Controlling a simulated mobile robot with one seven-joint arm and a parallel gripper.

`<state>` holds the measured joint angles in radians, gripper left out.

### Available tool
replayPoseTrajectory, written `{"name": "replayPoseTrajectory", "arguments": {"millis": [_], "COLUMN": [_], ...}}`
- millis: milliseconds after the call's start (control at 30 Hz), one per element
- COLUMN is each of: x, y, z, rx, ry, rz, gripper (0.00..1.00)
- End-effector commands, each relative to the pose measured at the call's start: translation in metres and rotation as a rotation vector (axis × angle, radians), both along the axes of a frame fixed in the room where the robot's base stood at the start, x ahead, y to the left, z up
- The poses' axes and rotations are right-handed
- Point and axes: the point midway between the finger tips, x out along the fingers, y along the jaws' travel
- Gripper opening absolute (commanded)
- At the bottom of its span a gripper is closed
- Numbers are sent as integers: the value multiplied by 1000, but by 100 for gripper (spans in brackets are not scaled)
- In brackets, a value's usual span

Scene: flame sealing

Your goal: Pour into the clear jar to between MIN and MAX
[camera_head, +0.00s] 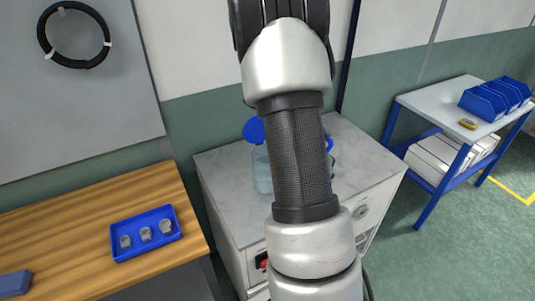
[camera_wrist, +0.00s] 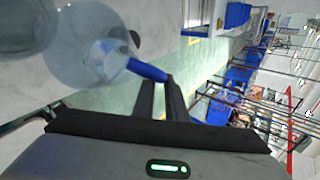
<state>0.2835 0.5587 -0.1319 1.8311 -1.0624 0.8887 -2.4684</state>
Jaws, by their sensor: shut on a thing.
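My gripper (camera_wrist: 162,84) is shut on the blue handle (camera_wrist: 147,70) of a clear round jug (camera_wrist: 88,48) in the wrist view. The wrist picture is turned sideways, and I cannot tell the jug's tilt or its liquid level. A second clear vessel (camera_wrist: 22,25), apparently the jar, is partly cut off at the upper left, overlapping the jug's outline. In the head view a clear jar (camera_head: 262,172) stands on the grey-white bench top, left of my arm. A blue disc (camera_head: 254,131) shows just above it. MIN and MAX marks cannot be read. My arm hides my gripper in the head view.
The white cabinet top (camera_head: 225,165) bears the jar. A wooden table (camera_head: 60,235) with a blue tray (camera_head: 147,233) of small grey parts stands at the left. A blue-framed shelf trolley (camera_head: 430,100) with blue bins (camera_head: 495,97) stands at the right. Green floor lies between.

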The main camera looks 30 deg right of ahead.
Motion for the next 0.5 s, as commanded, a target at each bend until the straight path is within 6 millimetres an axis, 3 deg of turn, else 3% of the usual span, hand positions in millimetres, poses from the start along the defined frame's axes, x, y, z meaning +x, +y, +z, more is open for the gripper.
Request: {"name": "replayPoseTrajectory", "arguments": {"millis": [500], "x": [-5], "y": [-5], "z": [4], "rx": [47], "ry": [-42], "rz": [-3], "gripper": [0]}}
